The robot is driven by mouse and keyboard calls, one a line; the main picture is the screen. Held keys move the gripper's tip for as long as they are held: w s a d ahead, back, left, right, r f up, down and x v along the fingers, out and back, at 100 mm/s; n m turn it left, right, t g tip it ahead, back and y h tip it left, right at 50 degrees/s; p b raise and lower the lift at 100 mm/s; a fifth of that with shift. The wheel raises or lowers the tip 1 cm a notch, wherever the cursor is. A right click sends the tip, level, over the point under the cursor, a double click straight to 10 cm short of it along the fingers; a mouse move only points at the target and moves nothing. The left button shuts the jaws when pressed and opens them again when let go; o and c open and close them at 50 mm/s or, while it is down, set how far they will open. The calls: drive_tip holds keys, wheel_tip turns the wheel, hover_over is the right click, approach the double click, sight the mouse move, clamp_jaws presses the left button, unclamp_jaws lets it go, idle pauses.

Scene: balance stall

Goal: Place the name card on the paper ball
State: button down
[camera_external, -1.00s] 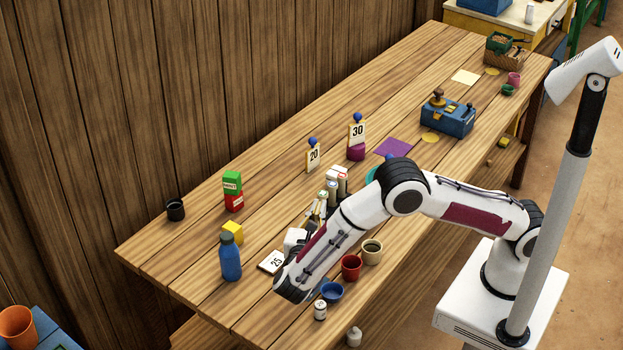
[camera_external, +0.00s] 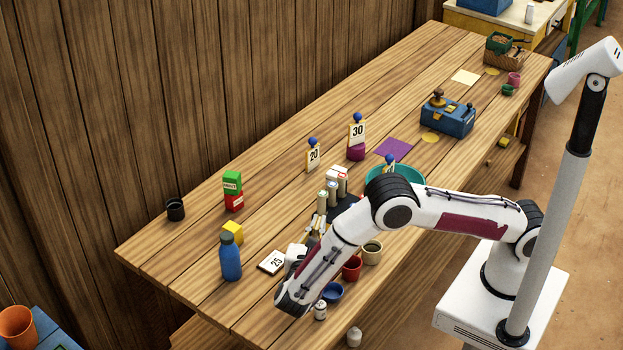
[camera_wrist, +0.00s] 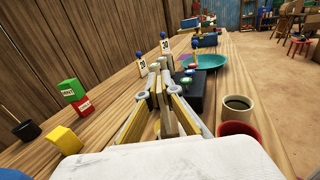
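A white card marked 25 (camera_external: 272,262) lies flat on the table beside my gripper. Cards marked 20 (camera_external: 313,157) and 30 (camera_external: 357,133) stand upright under blue knobs; I cannot tell which, if any, is the name card. I cannot make out a paper ball in either view. My gripper (camera_external: 316,226) is low over the table, right of the flat card and by the black tray. In the wrist view its fingertips (camera_wrist: 160,75) look close together; I cannot tell whether something thin is between them. The forearm hides part of the table.
A black tray (camera_wrist: 187,104) with small bottles is close to my gripper. A red cup (camera_wrist: 237,138), a dark-filled cup (camera_wrist: 238,108) and a teal bowl (camera_wrist: 203,63) are to the right. A blue bottle (camera_external: 230,258) and yellow cube (camera_external: 232,231) stand left. The far-left tabletop is mostly clear.

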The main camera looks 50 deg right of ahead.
drive_tip(key=shift+f, duration=0.25)
drive_tip(key=shift+f, duration=0.1)
drive_tip(key=c, duration=2.2)
unclamp_jaws()
drive_tip(key=shift+c, duration=0.2)
drive_tip(key=v, duration=1.2)
drive_tip(key=shift+w, duration=0.1)
